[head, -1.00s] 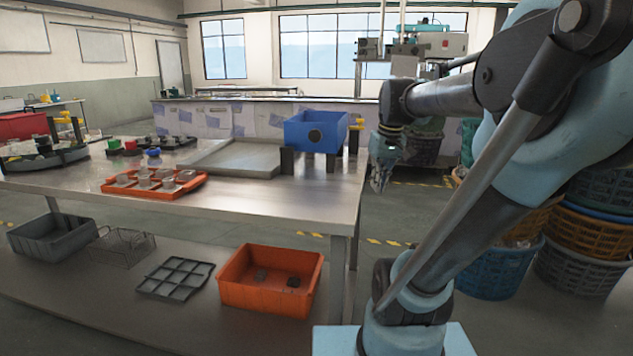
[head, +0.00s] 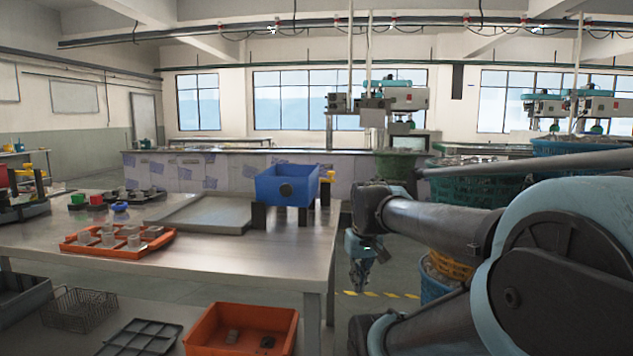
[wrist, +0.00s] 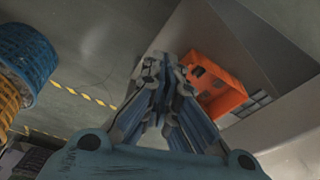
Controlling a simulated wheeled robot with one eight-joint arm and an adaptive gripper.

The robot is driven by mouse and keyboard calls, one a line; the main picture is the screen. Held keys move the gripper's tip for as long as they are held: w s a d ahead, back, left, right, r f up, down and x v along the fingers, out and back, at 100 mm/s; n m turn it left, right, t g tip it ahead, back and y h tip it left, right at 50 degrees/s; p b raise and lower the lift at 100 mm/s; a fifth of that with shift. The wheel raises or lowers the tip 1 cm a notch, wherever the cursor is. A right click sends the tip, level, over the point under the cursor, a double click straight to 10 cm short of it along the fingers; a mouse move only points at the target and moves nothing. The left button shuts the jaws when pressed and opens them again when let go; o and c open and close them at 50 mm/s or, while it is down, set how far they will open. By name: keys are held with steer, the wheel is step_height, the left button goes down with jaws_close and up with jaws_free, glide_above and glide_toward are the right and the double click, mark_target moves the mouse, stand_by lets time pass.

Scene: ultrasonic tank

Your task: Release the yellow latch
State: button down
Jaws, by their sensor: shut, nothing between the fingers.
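A blue tank (head: 287,186) with a dark round fitting on its front stands on dark supports at the right end of the steel table. A small yellow part (head: 326,177) shows at the tank's right side; it may be the latch, but it is too small to tell its position. My gripper (head: 360,280) points down beyond the table's right edge, lower than the tank and apart from it. In the wrist view my gripper (wrist: 165,62) is shut and empty, with the floor and lower shelf beneath.
The table (head: 300,258) holds a grey tray (head: 205,213) and an orange tray (head: 75,246) with several grey pieces. An orange bin (head: 203,335) sits on the lower shelf. Stacked baskets (head: 470,185) stand behind my arm. Another yellow part (head: 24,169) is at far left.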

steer(key=w+a+r+n+y, duration=0.1)
steer(key=w+r+n, duration=0.2)
steer(key=w+r, duration=1.35)
steer(key=w+r+n+y, duration=0.1)
steer(key=w+r+n, duration=0.2)
steer(key=w+r, duration=1.35)
steer(key=w+n, duration=0.3)
steer(key=w, duration=1.2)
steer(key=x, duration=1)
steer(key=shift+w+a+y, duration=0.25)
steer(key=shift+w+y, duration=0.05)
steer(key=shift+y, duration=0.1)
